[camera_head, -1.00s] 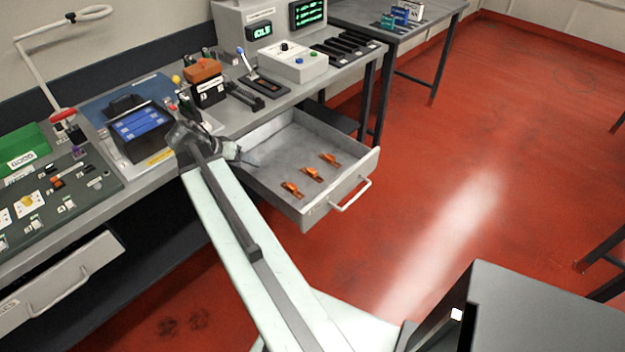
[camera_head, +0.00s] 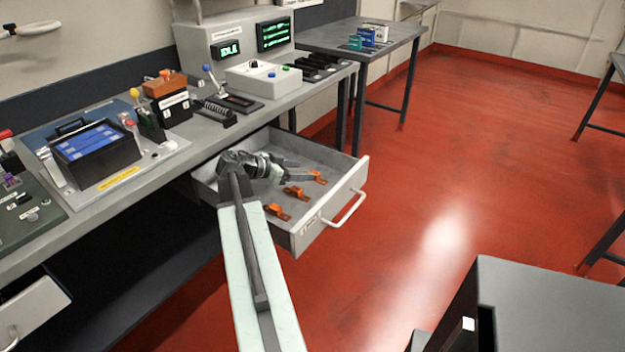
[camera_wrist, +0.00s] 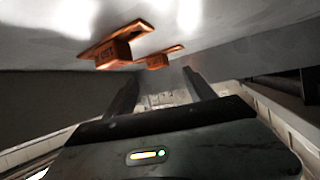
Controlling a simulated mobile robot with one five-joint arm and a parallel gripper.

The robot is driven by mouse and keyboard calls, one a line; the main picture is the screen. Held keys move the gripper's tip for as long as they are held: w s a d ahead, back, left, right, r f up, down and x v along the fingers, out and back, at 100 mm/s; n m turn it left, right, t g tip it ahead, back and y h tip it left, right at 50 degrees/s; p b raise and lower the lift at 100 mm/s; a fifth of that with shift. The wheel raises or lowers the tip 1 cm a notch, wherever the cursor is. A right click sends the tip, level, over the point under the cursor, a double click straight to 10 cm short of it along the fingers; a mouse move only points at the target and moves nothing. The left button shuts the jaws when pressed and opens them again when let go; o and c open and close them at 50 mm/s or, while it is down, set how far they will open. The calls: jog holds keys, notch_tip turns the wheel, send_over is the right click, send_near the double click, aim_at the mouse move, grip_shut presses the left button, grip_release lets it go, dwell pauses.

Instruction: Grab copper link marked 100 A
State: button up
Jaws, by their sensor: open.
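Three orange copper links lie in a row on the floor of the open drawer (camera_head: 343,192): a far link (camera_head: 318,177), a middle link (camera_head: 296,192) and a near link (camera_head: 277,212). Their markings are too small to read in the head view. My gripper (camera_head: 299,170) is open and empty, inside the drawer area beside the far link. In the wrist view, one link (camera_wrist: 113,47) shows large at the upper left with a blurred label I cannot read surely. A second link (camera_wrist: 160,58) shows behind it. Both are apart from my open fingers (camera_wrist: 160,82).
The drawer's front handle (camera_head: 346,208) sticks out to the right. The workbench (camera_head: 150,172) above carries a blue battery tray (camera_head: 95,150), an orange-topped block (camera_head: 167,90) and a control box (camera_head: 263,78).

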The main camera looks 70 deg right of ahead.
aim_at(315, 172)
jog(key=b+x, duration=0.2)
jog(key=x, duration=0.3)
jog(key=shift+f, duration=0.25)
jog(key=shift+a, duration=0.1)
grip_shut()
jog(key=shift+r, duration=0.1)
notch_tip(315, 172, up, 10)
jog(key=p, duration=1)
